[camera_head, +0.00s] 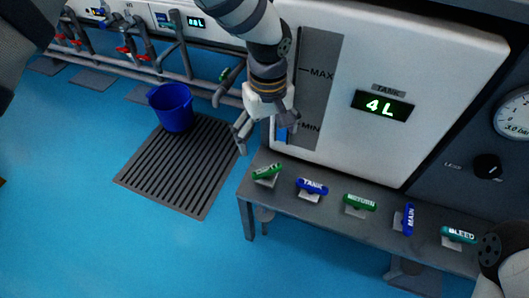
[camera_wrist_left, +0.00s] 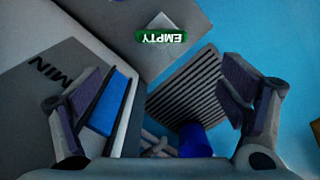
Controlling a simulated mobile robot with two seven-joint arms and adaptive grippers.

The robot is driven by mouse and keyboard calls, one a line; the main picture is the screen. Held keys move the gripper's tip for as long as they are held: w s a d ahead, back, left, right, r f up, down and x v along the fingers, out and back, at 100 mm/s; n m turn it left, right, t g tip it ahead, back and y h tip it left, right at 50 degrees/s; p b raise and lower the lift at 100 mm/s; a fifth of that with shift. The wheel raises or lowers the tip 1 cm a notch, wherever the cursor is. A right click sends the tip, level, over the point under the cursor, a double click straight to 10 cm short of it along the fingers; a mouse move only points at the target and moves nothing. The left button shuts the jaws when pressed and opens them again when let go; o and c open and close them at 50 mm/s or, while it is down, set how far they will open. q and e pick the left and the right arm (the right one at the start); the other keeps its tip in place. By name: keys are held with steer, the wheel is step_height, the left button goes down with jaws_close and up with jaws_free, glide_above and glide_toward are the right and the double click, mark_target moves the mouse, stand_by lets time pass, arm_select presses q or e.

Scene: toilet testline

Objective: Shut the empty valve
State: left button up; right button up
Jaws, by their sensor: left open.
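The empty valve (camera_head: 267,172) has a green handle lettered EMPTY on a pale base at the left end of the grey bench. Its handle lies slightly aslant in the head view. In the left wrist view the valve (camera_wrist_left: 160,36) is beyond the fingers, near the top, its lettering upside down. My left gripper (camera_head: 266,124) is above and behind the valve, in front of the tank's gauge. Its fingers (camera_wrist_left: 168,92) are spread, with nothing held and clear of the valve. My right gripper is not in view; part of an arm shows at the lower right.
The bench (camera_head: 325,215) also carries valves TANK (camera_head: 312,186), RETURN (camera_head: 359,202), MAIN (camera_head: 408,219) and BLEED (camera_head: 459,235). The white tank (camera_head: 430,60) reads 4 L; its gauge shows blue near MIN. A blue bucket (camera_head: 172,108) stands on a floor grate (camera_head: 178,165).

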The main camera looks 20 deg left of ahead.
mark_target(267, 169)
arm_select(q)
steer(key=f+b, duration=0.1)
steer(key=f, duration=0.3)
steer(key=f+b, duration=0.1)
steer(key=f, duration=0.6)
steer(key=shift+s+d+f+b, duration=0.1)
steer(key=shift+s+f+b, duration=0.2)
steer(key=shift+s+b, duration=0.1)
steer(key=shift+w, duration=0.1)
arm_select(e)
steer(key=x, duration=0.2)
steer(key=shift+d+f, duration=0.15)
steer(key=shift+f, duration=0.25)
arm_select(q)
steer(key=c, duration=1.2)
